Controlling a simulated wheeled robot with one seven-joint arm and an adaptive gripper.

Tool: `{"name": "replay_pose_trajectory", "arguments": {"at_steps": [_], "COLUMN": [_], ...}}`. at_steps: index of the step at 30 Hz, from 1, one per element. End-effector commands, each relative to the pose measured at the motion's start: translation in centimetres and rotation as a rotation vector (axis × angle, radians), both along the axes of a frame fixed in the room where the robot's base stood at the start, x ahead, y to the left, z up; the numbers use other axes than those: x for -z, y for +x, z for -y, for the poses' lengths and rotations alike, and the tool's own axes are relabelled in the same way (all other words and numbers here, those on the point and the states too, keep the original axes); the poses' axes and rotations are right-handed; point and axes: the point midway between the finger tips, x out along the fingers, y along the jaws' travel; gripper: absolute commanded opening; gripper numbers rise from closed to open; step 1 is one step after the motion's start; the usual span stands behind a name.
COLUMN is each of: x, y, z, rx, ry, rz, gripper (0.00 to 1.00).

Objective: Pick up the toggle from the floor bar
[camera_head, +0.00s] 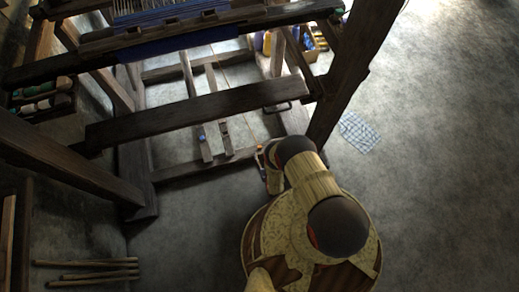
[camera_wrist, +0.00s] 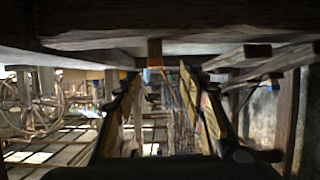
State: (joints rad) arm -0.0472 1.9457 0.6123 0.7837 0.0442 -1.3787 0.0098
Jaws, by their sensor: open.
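My gripper (camera_head: 264,160) is low at the front right of the loom in the head view, partly hidden by my arm. In the wrist view its two fingers (camera_wrist: 160,78) stand wide apart with nothing held. A low floor bar (camera_head: 180,171) crosses between the loom's feet, left of my gripper. I cannot identify the toggle for certain. A small blue piece (camera_head: 201,137) shows on a treadle, and a small grey piece (camera_head: 224,128) on the treadle beside it. In the wrist view, a small orange-brown block (camera_wrist: 154,48) with a pale blue lower end shows above the gap between the fingers.
A thick loom beam (camera_head: 190,114) crosses above the treadles, and a dark slanting post (camera_head: 345,75) stands right of them. Dark beams (camera_wrist: 170,22) also fill the top of the wrist view. A checked cloth (camera_head: 358,132) lies on the clear floor at right. Sticks (camera_head: 90,274) lie lower left.

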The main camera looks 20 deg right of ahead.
Motion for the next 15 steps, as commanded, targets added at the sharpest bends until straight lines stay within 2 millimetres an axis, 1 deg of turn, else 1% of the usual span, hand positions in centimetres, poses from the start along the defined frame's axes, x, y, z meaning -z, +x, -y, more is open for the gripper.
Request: {"name": "replay_pose_trajectory", "arguments": {"at_steps": [1,5,11,15], "x": [0.3,0.5,1.3,2.0], "y": [0.5,1.2,3.8,5.3], "z": [0.0,0.2,0.9,0.8], "rx": [0.000,0.000,0.002,0.000], "ry": [0.000,0.000,0.000,0.000], "rz": [0.000,0.000,0.002,0.000], "gripper": [0.41,0.41,0.41,0.41]}}
